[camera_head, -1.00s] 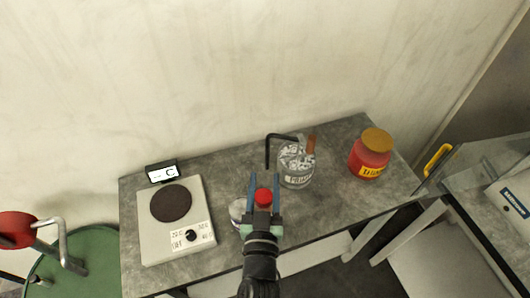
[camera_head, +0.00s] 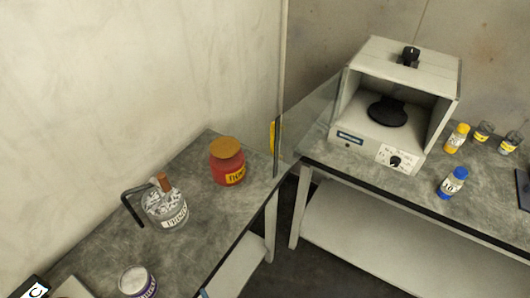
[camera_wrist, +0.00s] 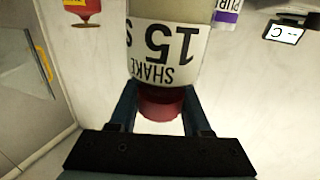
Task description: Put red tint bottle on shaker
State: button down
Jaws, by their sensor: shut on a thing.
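My gripper (camera_wrist: 160,100) is shut on the red tint bottle (camera_wrist: 160,62) in the wrist view. The bottle has a dark red cap and a white label reading "SHAKE 15 S", upside down in this picture. In the head view the gripper and bottle are out of sight, apart from perhaps a sliver of finger at the bottom edge. The shaker (camera_head: 438,88) appears to be the pale open-fronted box on the right-hand table, with a black round platform (camera_head: 388,112) inside and a dial on its front. The platform is empty.
On the left table (camera_head: 215,215) stand a red jar (camera_head: 228,165), a glass jar (camera_head: 165,205) and a purple-labelled jar (camera_head: 137,282). Yellow-capped (camera_head: 456,139) and blue-capped (camera_head: 452,183) bottles stand right of the shaker.

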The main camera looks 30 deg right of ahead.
aim_at(389, 112)
jog(key=z, duration=1.35)
jog(key=i+j+z, duration=0.1)
jog(key=i+z, duration=0.35)
jog(key=i+j+z, duration=0.2)
jog(key=z, duration=0.2)
